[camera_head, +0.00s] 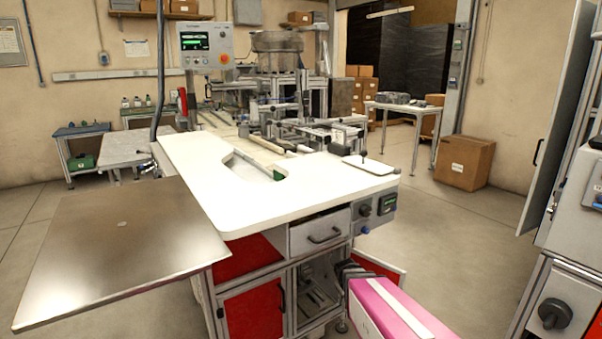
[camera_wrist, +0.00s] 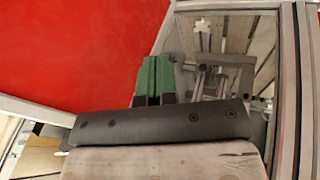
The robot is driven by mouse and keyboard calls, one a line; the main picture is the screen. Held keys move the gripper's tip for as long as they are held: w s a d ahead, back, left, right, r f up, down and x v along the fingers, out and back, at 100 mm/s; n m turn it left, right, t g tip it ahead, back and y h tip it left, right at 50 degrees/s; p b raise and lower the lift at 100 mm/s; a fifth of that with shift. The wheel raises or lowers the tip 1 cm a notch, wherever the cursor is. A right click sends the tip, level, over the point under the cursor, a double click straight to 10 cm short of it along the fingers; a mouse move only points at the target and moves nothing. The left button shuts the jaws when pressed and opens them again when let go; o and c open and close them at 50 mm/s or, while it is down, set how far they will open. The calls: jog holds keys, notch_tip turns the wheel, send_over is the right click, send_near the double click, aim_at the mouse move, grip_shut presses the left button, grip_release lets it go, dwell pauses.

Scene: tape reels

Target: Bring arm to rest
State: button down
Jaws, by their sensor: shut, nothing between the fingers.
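My gripper (camera_wrist: 153,66) shows in the wrist view as two green fingers side by side, shut with nothing between them, beyond a dark bracket. A red panel (camera_wrist: 70,45) fills the upper left of that view, and an open metal-framed compartment (camera_wrist: 238,40) lies to the right. In the head view, my pink arm (camera_head: 392,310) reaches in from the bottom, low in front of the workstation cabinet. The fingers cannot be made out there.
The white worktop (camera_head: 290,200) stands above the cabinet, with a drawer (camera_head: 320,232) and red doors (camera_head: 254,312) below. A bare metal table (camera_head: 120,240) extends left. A grey machine (camera_head: 570,220) stands right. Open floor (camera_head: 455,235) lies between it and the workstation.

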jog(key=s+r+m+g+y, duration=0.2)
jog(key=s+r+m+g, duration=0.2)
jog(key=s+r, duration=0.4)
jog(key=s+m, duration=0.1)
jog(key=s, duration=0.2)
jog(key=shift+s+r+g, duration=0.15)
jog(key=shift+s+g, duration=0.1)
jog(key=shift+g, duration=0.15)
